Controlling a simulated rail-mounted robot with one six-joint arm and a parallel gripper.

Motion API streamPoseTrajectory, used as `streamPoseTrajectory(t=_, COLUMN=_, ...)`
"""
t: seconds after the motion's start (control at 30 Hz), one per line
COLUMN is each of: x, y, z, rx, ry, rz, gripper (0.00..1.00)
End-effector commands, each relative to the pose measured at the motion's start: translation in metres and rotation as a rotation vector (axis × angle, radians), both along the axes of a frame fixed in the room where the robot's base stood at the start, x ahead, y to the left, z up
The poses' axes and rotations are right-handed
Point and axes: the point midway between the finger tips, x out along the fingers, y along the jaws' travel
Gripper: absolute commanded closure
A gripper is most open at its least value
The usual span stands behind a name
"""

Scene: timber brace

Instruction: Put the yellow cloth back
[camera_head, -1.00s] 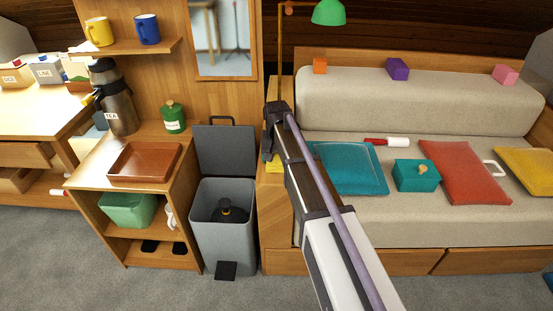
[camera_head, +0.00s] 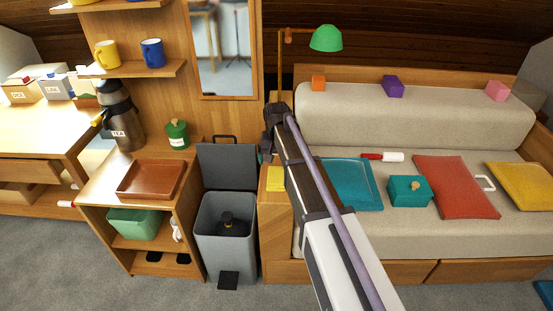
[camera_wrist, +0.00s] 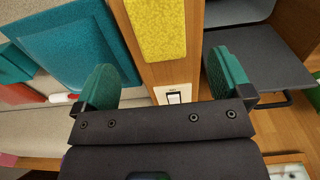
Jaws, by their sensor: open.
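The yellow cloth (camera_head: 275,179) lies flat on the wooden end ledge of the bench, between the bin and the seat. It also shows at the top of the wrist view (camera_wrist: 157,28). My gripper (camera_wrist: 168,80) is open and empty, its green fingers wide apart. The cloth shows beyond the fingers, between them across the picture, and is not touched by them. In the head view my arm reaches up past the cloth's right side, and the fingertips are mostly hidden.
A grey bin (camera_head: 224,235) with its lid raised (camera_head: 227,166) stands left of the ledge. A teal cushion (camera_head: 352,183) lies on the seat to the right. A brown tray (camera_head: 151,179) sits on the cabinet. A green lamp (camera_head: 326,38) stands behind my arm.

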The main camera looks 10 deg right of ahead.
Motion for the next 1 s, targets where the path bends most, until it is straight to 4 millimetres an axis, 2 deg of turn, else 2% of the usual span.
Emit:
streamPoseTrajectory(t=0.03, x=0.0, y=0.0, z=0.026, rx=0.0, ry=0.0, rz=0.0, gripper=0.03)
streamPoseTrajectory(t=0.1, x=0.0, y=0.0, z=0.036, rx=0.0, ry=0.0, rz=0.0, gripper=0.03)
streamPoseTrajectory(t=0.2, x=0.0, y=0.0, z=0.042, rx=0.0, ry=0.0, rz=0.0, gripper=0.03)
streamPoseTrajectory(t=0.33, x=-0.005, y=0.0, z=0.039, rx=0.0, ry=0.0, rz=0.003, gripper=0.03)
streamPoseTrajectory(t=0.37, x=-0.014, y=0.0, z=0.039, rx=0.0, ry=0.0, rz=0.009, gripper=0.03)
streamPoseTrajectory(t=0.43, x=-0.056, y=0.0, z=0.038, rx=0.0, ry=0.001, rz=0.042, gripper=0.03)
streamPoseTrajectory(t=0.47, x=-0.082, y=0.0, z=0.038, rx=0.0, ry=0.001, rz=0.064, gripper=0.03)
streamPoseTrajectory(t=0.5, x=-0.12, y=0.0, z=0.038, rx=0.0, ry=0.001, rz=0.099, gripper=0.03)
streamPoseTrajectory(t=0.6, x=-0.205, y=0.0, z=0.038, rx=0.0, ry=0.001, rz=0.185, gripper=0.03)
streamPoseTrajectory(t=0.7, x=-0.253, y=0.0, z=0.038, rx=0.0, ry=0.001, rz=0.243, gripper=0.03)
streamPoseTrajectory(t=0.77, x=-0.26, y=0.0, z=0.038, rx=0.001, ry=0.001, rz=0.257, gripper=0.03)
streamPoseTrajectory(t=1.0, x=-0.256, y=0.0, z=0.04, rx=0.0, ry=0.001, rz=0.26, gripper=0.03)
